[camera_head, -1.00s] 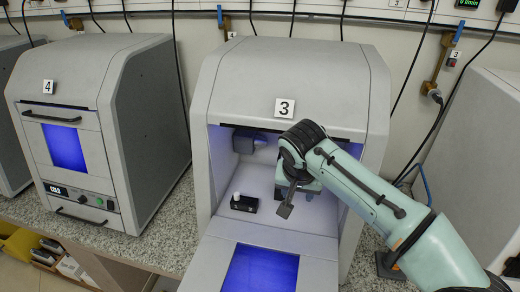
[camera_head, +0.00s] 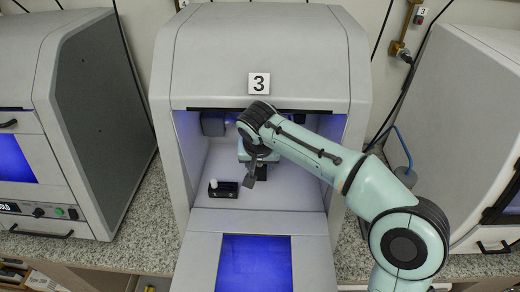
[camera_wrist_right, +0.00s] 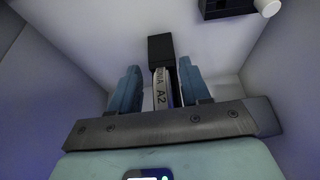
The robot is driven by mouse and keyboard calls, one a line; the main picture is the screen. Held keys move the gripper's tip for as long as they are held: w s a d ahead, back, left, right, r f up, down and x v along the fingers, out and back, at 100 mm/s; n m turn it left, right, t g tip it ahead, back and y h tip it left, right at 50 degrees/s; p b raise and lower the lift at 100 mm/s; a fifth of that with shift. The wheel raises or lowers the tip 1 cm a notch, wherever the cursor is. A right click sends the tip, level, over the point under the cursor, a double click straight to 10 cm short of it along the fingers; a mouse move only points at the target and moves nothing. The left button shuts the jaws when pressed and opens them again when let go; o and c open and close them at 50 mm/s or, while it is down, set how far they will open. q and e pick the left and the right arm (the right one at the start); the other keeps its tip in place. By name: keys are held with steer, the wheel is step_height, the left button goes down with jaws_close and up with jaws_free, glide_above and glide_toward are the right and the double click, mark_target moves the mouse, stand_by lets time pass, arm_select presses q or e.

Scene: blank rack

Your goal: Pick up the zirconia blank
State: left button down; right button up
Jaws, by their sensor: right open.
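The zirconia blank (camera_wrist_right: 160,92) shows in the right wrist view as a pale, thin piece with dark lettering that ends in "A2". It stands against a black block (camera_wrist_right: 161,47) inside the machine marked 3. My right gripper (camera_wrist_right: 158,82) is open, with one blue-grey finger on each side of the blank. I cannot tell whether either finger touches it. In the head view my right gripper (camera_head: 256,163) is inside the chamber and hides the blank. My left gripper is not in view.
Machine 3 (camera_head: 258,55) has its front door (camera_head: 204,255) folded down. A small black fixture with a white knob (camera_head: 224,191) sits on the chamber floor left of my gripper. The chamber walls are close on both sides. Other machines stand left (camera_head: 105,110) and right (camera_head: 455,110).

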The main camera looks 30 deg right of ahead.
steer(key=shift+f, duration=0.1)
jaws_close()
steer(key=shift+w, duration=0.1)
